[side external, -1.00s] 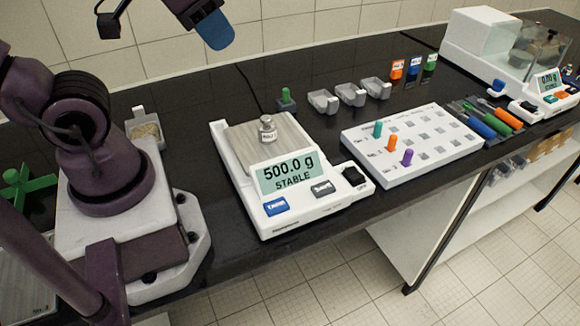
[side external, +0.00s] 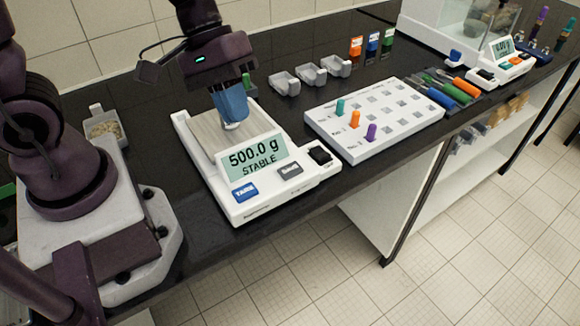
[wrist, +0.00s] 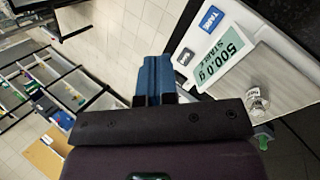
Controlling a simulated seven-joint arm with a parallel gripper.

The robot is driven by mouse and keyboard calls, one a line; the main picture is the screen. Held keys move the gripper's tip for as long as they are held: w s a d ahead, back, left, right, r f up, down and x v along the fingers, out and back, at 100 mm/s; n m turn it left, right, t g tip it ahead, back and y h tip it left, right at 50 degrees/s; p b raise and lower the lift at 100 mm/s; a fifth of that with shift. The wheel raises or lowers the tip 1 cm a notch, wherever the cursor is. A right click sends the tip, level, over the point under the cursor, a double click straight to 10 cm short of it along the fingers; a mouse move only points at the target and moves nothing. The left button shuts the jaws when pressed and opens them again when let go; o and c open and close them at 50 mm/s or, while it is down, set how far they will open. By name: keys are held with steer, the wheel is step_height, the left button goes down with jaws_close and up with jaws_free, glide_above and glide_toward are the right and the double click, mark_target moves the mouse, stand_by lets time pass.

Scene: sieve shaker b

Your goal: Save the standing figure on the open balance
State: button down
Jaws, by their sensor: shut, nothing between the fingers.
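The open balance (side external: 186,150) is white with a bare metal pan (side external: 205,135). Its display (side external: 255,157) reads 500.0 g, STABLE. On its front are a blue TARE key (side external: 245,193), a dark grey key (side external: 290,169) with a label too small to read surely, and a black switch (side external: 320,155). A metal weight (wrist: 256,101) stands on the pan in the wrist view; in the side view my gripper mostly hides it. My gripper (side external: 233,118) has blue fingers, shut and empty, pointing down. The wrist view shows the fingers (wrist: 153,72) apart from the weight, off to its side.
A white peg board (side external: 385,118) with teal, orange and purple pegs stands right of the balance. The bench's front edge is close.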

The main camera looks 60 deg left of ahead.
steer(key=w+d+f+n+t+h, duration=0.1)
steer(key=w+f+n+t+h, duration=0.1)
steer(key=w+f+n, duration=0.3)
steer(key=n+t, duration=0.3)
steer(key=n, duration=0.2)
glide_above(288, 171)
steer(key=f, duration=0.1)
steer(key=shift+w+f+y, duration=0.1)
steer(key=shift+y, duration=0.2)
steer(key=shift+f, duration=4.4)
steer(key=shift+f, duration=0.15)
steer(key=shift+f, duration=0.25)
